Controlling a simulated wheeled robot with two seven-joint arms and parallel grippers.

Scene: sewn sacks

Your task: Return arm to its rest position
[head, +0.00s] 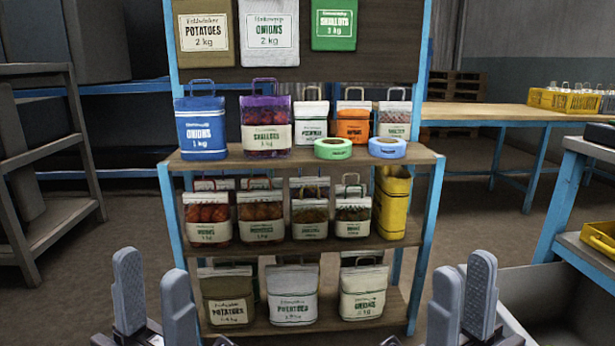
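My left gripper (154,300) is at the bottom left of the head view, its two grey fingers apart with nothing between them. My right gripper (463,300) is at the bottom right, also open and empty. Both are in front of a wooden shelf rack (275,248) with blue posts and touch no sacks. On its top shelf stand a blue onions sack (200,127), a purple-topped shallots sack (265,127) and several smaller sacks. A green tape roll (333,149) and a blue tape roll (387,148) lie at that shelf's front edge.
Lower shelves hold more sacks, including a yellow one (393,205) at the right. A grey rack (45,150) stands at the left. A wooden table (490,112) with a yellow crate (562,101) is behind at the right. A grey bin (550,290) is at the lower right.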

